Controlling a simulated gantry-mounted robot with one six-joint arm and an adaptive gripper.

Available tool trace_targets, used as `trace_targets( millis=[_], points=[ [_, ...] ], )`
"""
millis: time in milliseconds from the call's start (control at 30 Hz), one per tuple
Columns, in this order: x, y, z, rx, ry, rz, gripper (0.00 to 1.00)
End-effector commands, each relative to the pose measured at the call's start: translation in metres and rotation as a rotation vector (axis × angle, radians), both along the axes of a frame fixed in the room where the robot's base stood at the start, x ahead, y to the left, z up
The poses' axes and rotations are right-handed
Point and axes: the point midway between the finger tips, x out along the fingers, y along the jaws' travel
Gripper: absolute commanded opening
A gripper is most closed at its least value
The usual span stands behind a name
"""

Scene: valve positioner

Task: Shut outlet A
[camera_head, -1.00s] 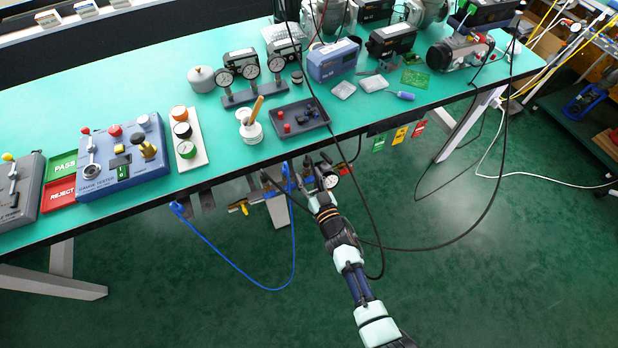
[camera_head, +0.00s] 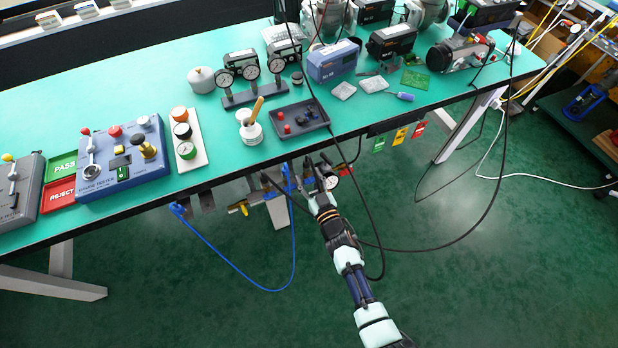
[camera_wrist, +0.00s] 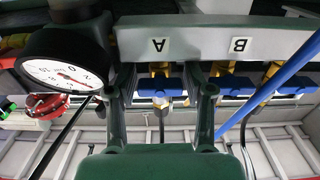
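In the wrist view, a grey manifold bar (camera_wrist: 195,38) carries labels A (camera_wrist: 159,46) and B (camera_wrist: 239,45), both upside down. Below label A is outlet A's blue valve handle (camera_wrist: 160,87) on a brass fitting. My gripper (camera_wrist: 162,95) is open, with one finger on each side of this handle; I cannot tell whether they touch it. Outlet B's blue handle (camera_wrist: 232,86) is just right of the right finger. In the head view my gripper (camera_head: 316,176) is under the bench's front edge; the handles there are too small to tell apart.
A round pressure gauge (camera_wrist: 62,72) is close to the left finger. A blue hose (camera_wrist: 275,78) slants across the right side, and another blue handle (camera_wrist: 296,82) is beyond B. The green bench top (camera_head: 190,55) overhangs my gripper; a black cable (camera_head: 372,215) hangs beside my arm.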

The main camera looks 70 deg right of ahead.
Motion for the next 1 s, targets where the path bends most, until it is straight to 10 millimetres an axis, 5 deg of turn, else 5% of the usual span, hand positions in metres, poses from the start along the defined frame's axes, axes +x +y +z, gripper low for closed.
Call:
trace_targets(
  millis=[267,700,1000],
  points=[
    [-0.006,0.006,-0.001,0.001,0.001,0.000,0.52],
    [-0.075,0.073,-0.001,0.001,0.001,-0.001,0.52],
    [-0.086,0.084,0.000,-0.001,-0.001,0.000,0.52]
  ],
)
